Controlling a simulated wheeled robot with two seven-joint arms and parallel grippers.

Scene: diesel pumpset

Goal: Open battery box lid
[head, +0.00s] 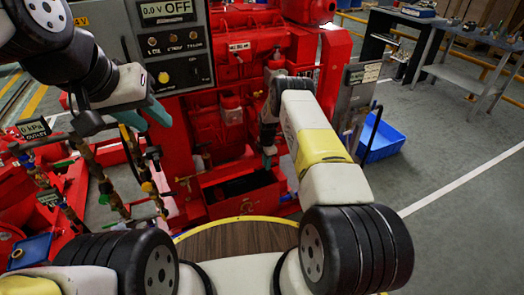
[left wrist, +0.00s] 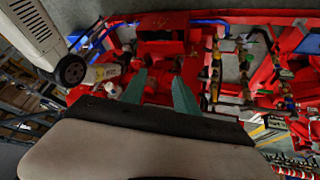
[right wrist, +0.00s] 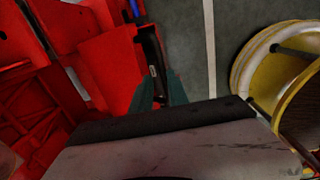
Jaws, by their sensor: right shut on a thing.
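The battery box (head: 247,199) is a red box low at the front of the red pumpset, with a dark interior showing in the head view. Its lid appears to be the red panel (right wrist: 108,68) in the right wrist view, beside a dark gap with a small pale label. My right gripper (head: 268,161) is at the box's right upper side, shut on what looks like the lid's edge. The fingers hide the exact contact, and the lid's angle is hard to tell. My left gripper (head: 146,115) is open and empty, in the air left of the box; its fingers are apart in the left wrist view (left wrist: 160,92).
A control panel (head: 166,45) stands above, behind the left gripper. Pipes and valves with a gauge sign (head: 34,129) crowd the left. A blue crate (head: 382,140) lies on the floor at right, before a grey workbench (head: 459,62).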

